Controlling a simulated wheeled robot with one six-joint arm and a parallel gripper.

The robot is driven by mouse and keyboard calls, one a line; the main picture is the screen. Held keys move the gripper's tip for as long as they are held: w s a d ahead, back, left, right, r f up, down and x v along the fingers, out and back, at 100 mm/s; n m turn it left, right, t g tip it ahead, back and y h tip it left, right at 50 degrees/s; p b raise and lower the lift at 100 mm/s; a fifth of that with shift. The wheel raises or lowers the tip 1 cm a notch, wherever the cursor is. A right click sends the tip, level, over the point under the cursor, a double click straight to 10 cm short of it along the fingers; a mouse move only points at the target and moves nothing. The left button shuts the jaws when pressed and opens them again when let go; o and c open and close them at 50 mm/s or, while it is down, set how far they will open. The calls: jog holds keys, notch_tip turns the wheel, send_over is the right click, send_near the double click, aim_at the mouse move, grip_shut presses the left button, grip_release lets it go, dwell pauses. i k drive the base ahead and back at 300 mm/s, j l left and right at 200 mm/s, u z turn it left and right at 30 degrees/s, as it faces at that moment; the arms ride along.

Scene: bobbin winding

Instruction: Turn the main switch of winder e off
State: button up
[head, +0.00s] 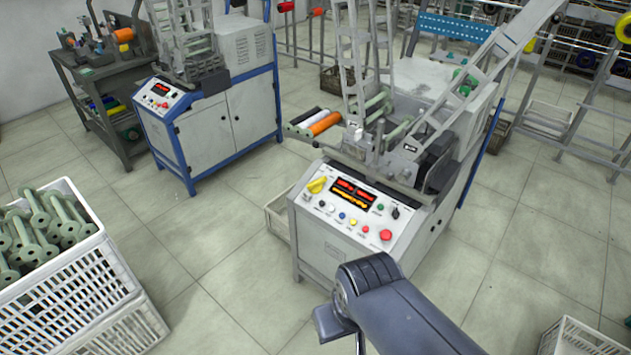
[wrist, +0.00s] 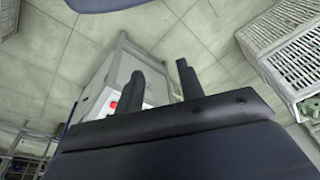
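The nearest winder (head: 335,245) stands right of centre in the head view, with a sloped white control panel. A small black knob (head: 396,213) is at the right and a red button (head: 385,235) at the lower right. I cannot read which winder is e, nor the switch's setting. My gripper (wrist: 160,69) is open and empty in the wrist view, its two fingers apart. Part of a white machine with a red button (wrist: 113,105) shows behind the fingers.
A second winder (head: 205,135) with blue trim stands at the back left, near a dark workbench (head: 95,75). White crates (head: 70,290) with green bobbins stand at the left. Another crate (head: 570,340) is at the lower right. Tiled floor between them is clear.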

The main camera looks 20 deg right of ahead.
aim_at(314, 187)
jog(key=i+j+z, duration=0.1)
jog(key=i+z, duration=0.15)
jog(key=i, duration=0.2)
jog(key=i+j+z, duration=0.3)
jog(key=i, duration=0.15)
jog(key=i+j+z, duration=0.25)
jog(key=i, duration=0.2)
